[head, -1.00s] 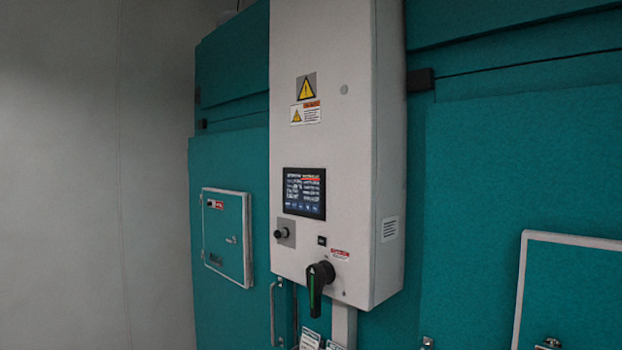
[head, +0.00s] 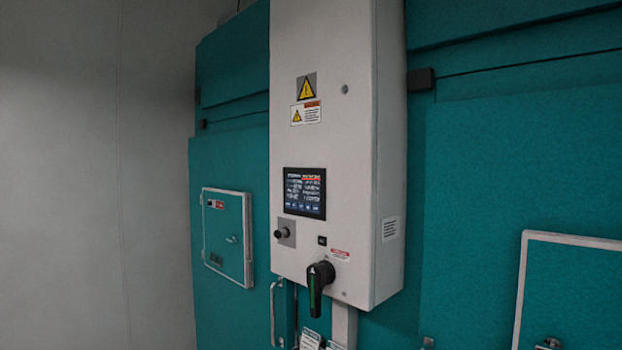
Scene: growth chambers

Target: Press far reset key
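A tall white control box (head: 330,130) is mounted on the teal chamber wall in the middle of the head view. It carries a dark touchscreen (head: 305,193) with small text that I cannot read. Below the screen are a black round knob or button (head: 280,234) on a grey plate and a small black square key or switch (head: 322,240). A black rotary handle (head: 318,284) with a green stripe points down below them. I cannot tell which of these, if any, is the far reset key. Neither of my grippers shows in the view.
A small teal hatch (head: 227,236) with a pale frame is left of the box. A larger pale-framed panel (head: 575,285) is at lower right. A metal pull handle (head: 274,312) is below the box. A bare grey wall (head: 75,170) fills the left.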

